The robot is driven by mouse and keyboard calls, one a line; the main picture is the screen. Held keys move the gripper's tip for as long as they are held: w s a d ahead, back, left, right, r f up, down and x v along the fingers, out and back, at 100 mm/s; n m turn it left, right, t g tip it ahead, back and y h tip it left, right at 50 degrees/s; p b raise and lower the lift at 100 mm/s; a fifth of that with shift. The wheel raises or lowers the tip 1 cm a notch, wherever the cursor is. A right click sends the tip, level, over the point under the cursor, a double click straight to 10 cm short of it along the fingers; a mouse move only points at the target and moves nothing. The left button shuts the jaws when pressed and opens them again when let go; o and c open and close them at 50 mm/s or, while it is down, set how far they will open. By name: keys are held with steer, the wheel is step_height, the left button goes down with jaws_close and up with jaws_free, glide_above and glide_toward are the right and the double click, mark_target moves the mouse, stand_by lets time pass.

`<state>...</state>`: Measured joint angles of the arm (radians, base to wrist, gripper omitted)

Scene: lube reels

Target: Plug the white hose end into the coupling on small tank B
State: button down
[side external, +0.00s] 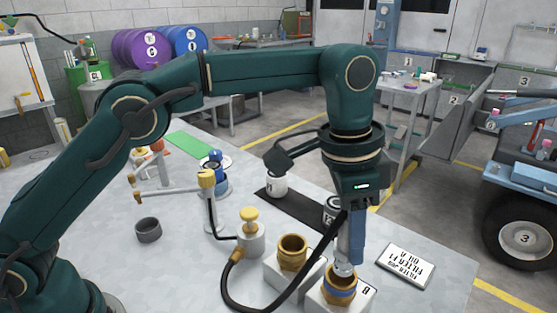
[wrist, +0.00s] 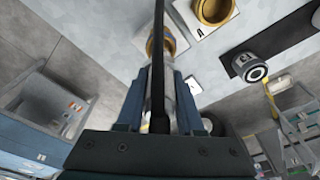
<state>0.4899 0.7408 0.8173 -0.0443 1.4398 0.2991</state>
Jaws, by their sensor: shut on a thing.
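My gripper (side external: 350,258) points straight down at the front right of the table and is shut on the white hose end (side external: 344,269). In the wrist view the white hose end (wrist: 168,92) shows between the two blue fingers, partly behind the black hose. The brass coupling with a blue band (side external: 340,290) stands on a white block, small tank B (side external: 364,297), directly below the fingers. The hose end's tip is at the coupling's mouth; I cannot tell how deep it sits. The wrist view also shows this coupling (wrist: 152,47), just beyond the fingertips.
A second brass coupling (side external: 292,250) stands on a block to the left, marked A in the wrist view. The black hose (side external: 290,304) loops to a yellow-knobbed white can (side external: 250,238). A text card (side external: 406,266) lies right.

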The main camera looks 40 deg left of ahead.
mark_target(347, 260)
steer(key=shift+f, duration=2.2)
steer(key=shift+f, duration=0.1)
steer(key=c, duration=0.5)
jaws_free()
steer(key=shift+c, duration=0.2)
